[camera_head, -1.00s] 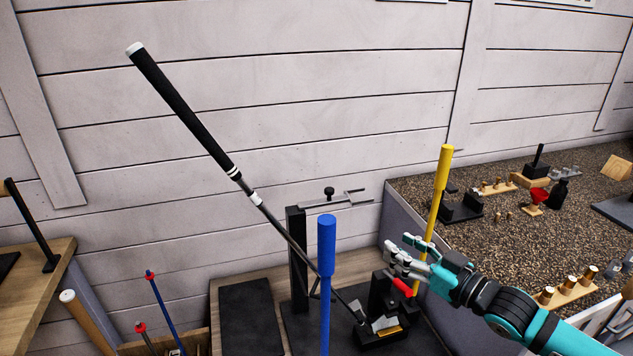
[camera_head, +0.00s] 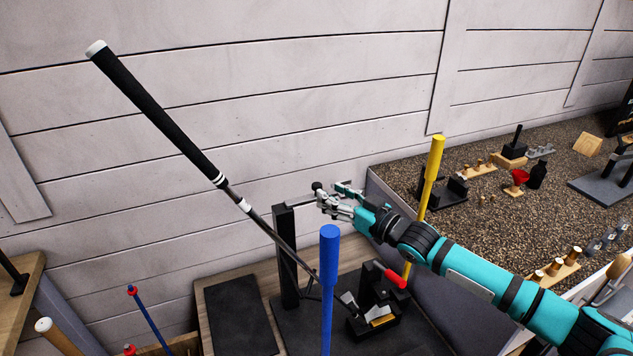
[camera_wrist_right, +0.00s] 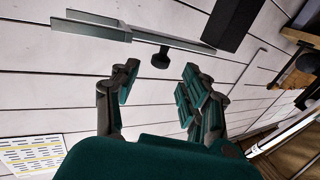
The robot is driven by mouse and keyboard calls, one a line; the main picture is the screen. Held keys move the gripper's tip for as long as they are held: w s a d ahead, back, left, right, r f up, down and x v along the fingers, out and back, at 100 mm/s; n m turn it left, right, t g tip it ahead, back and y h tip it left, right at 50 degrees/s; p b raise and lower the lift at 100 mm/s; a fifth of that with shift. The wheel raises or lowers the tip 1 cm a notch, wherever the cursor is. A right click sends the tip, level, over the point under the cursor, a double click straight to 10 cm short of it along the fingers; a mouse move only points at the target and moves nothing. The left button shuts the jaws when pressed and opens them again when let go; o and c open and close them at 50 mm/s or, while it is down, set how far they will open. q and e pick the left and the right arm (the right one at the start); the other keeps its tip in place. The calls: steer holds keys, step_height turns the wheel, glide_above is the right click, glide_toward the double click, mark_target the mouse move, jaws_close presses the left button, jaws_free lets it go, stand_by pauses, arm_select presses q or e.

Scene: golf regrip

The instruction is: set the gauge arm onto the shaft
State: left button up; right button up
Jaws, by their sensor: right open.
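The gauge arm (camera_head: 298,203) is a thin grey forked bar with a black knob (camera_head: 317,186), level at the top of a black post (camera_head: 285,255). In the right wrist view its fork (camera_wrist_right: 95,28) points left and the knob (camera_wrist_right: 160,60) hangs in line with the gap between the fingers. My right gripper (camera_head: 332,202) is open and empty, close to the knob, and hides much of the fork in the head view. The club shaft (camera_head: 265,226) slants from the black grip (camera_head: 150,105) down to the clamp (camera_head: 375,315), passing in front of the post. My left gripper is not in view.
A blue upright rod (camera_head: 328,270) stands in front of the shaft, and a yellow one (camera_head: 432,180) stands behind my right forearm. The clamp has a red handle (camera_head: 395,279). A speckled bench (camera_head: 480,230) with small parts is at right. The plank wall is behind.

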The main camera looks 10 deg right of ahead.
mark_target(316, 184)
steer(key=x, duration=0.4)
steer(key=shift+w+a+r, duration=0.1)
steer(key=shift+w, duration=0.15)
steer(key=shift+w+a+p, duration=0.25)
steer(key=shift+w+p, duration=0.05)
steer(key=shift+w+a, duration=0.15)
steer(key=shift+w, duration=0.1)
steer(key=shift+c, duration=0.4)
jaws_close()
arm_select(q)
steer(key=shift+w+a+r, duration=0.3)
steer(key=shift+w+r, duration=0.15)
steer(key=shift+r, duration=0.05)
